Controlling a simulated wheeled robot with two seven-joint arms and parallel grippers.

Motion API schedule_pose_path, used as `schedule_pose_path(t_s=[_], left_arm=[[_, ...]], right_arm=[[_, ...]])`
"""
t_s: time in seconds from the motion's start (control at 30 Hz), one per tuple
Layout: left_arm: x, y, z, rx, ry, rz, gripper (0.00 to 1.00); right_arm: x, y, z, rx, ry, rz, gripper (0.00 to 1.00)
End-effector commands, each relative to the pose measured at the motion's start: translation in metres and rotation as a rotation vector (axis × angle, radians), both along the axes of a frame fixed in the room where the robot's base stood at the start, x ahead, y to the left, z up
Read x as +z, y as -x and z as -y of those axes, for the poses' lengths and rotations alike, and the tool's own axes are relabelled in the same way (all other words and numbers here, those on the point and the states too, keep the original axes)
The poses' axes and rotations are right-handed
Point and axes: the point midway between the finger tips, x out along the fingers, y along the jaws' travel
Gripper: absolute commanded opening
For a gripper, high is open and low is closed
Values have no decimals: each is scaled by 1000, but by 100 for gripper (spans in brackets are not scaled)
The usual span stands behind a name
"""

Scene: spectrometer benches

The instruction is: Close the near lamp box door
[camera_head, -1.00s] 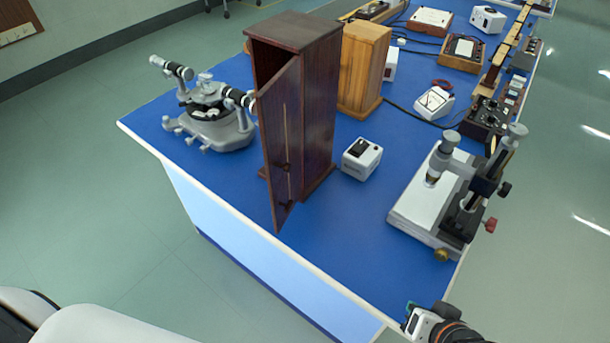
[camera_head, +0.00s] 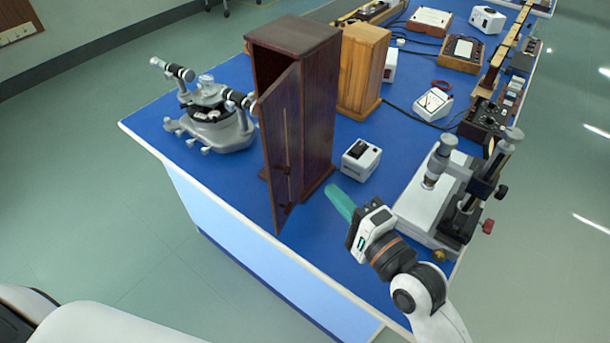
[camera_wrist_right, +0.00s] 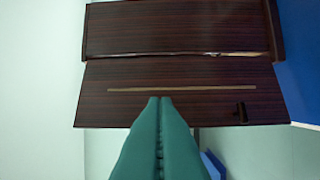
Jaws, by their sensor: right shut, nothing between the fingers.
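The near lamp box (camera_head: 318,120) is a tall dark-wood cabinet on the blue bench. Its door (camera_head: 283,150) stands partly open, swung out towards the bench's near edge. My right gripper (camera_head: 330,190), with green fingers, is shut and empty, just right of the box and apart from the door in the head view. My left gripper is not in view.
A grey spectrometer (camera_head: 215,125) stands left of the box. A lighter wooden box (camera_head: 363,70) is behind it. A small white device (camera_head: 361,160) sits to the right, and a microscope stand (camera_head: 440,195) is near my right arm. The bench front is clear.

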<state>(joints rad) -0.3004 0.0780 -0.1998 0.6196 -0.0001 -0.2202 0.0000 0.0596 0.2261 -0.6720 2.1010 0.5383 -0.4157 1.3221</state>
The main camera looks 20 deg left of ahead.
Motion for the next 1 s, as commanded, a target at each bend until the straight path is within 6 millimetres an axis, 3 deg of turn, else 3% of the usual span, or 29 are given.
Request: schedule_pose_path(t_s=[0.17,0.4,1.0], left_arm=[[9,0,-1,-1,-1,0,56],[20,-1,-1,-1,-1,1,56],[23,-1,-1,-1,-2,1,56]], right_arm=[[4,-24,-30,1,0,2,0],[3,-17,-60,0,1,-1,0],[2,-15,-67,-5,1,-1,0]])
